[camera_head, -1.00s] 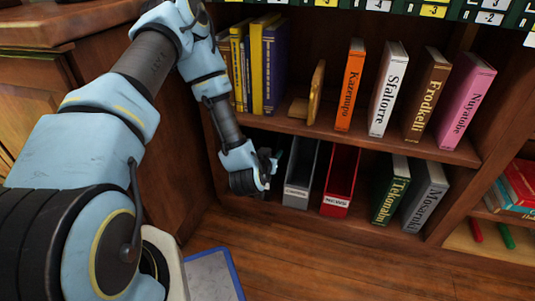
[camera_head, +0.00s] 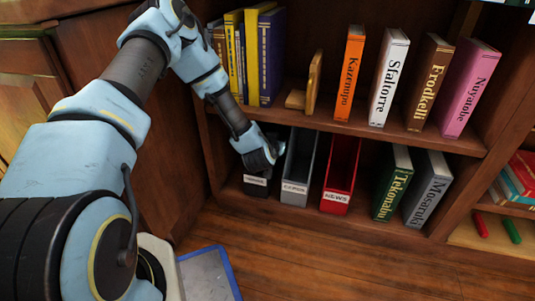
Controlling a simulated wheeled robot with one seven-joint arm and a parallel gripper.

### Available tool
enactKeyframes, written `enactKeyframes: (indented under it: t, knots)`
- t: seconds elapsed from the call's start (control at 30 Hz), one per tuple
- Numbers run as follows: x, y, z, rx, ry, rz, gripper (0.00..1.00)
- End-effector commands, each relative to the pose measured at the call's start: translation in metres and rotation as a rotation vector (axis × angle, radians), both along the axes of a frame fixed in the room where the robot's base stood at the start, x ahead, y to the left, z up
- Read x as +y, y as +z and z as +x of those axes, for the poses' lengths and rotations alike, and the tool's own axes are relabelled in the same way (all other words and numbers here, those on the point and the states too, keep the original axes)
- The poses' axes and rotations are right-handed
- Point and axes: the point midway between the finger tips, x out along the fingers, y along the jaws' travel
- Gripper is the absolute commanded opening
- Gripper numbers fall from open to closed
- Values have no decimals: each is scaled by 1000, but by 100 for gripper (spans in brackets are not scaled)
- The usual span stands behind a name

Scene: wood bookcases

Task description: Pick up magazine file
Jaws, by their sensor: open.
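Three magazine files stand in a row on the lower shelf: a black one (camera_head: 256,185) at the left, a grey one (camera_head: 296,188) beside it, and a red one (camera_head: 336,196) at the right. Each has a white label low on its front. My gripper (camera_head: 274,150) is open, in front of and above the black file, close to the grey file's left side. My wrist hides most of the black file's upper part. I cannot tell whether the fingers touch a file.
Green (camera_head: 393,185) and grey (camera_head: 427,190) books stand right of the files. The upper shelf (camera_head: 370,133) runs just above my gripper and holds several books and a wooden bookend (camera_head: 312,88). The wooden floor (camera_head: 320,262) in front is clear.

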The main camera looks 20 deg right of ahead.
Motion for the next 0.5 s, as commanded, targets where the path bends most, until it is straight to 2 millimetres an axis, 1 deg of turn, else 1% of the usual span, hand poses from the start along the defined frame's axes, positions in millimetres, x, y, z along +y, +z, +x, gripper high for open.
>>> enactKeyframes:
  t: [0.07,0.1,0.43,0.5]
  knots:
    - [0,0,0,0,0,0,41]
    - [0,0,0,0,0,0,39]
    - [0,0,0,0,0,0,2]
    - [0,0,0,0,0,0,0]
